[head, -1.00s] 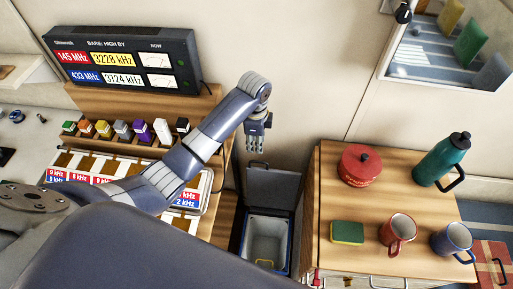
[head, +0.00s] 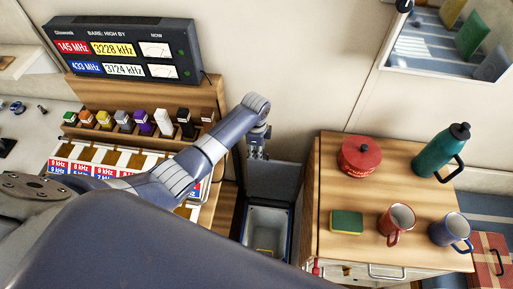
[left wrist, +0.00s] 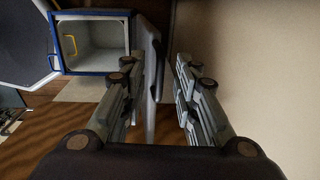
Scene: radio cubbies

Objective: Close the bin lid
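The bin (head: 289,232) stands on the floor between the radio desk and the wooden cabinet, with a blue rim, a pale inside and a yellow handle-like piece in it. Its grey lid (head: 270,182) is open, standing up at the back of the bin near the wall. My left gripper (head: 257,153) is at the lid's top edge, hiding part of it. In the left wrist view, the lid (left wrist: 150,62) is seen edge-on between the two open fingers (left wrist: 158,85), nearer the left finger. The bin (left wrist: 95,38) shows at upper left there. My right gripper is not in view.
A wooden cabinet (head: 290,270) stands right of the bin, bearing a red pot (head: 359,158), a sponge (head: 346,223), two mugs and a teal bottle (head: 440,152). The radio (head: 122,50) and a row of small coloured blocks are at left. The wall is close behind the lid.

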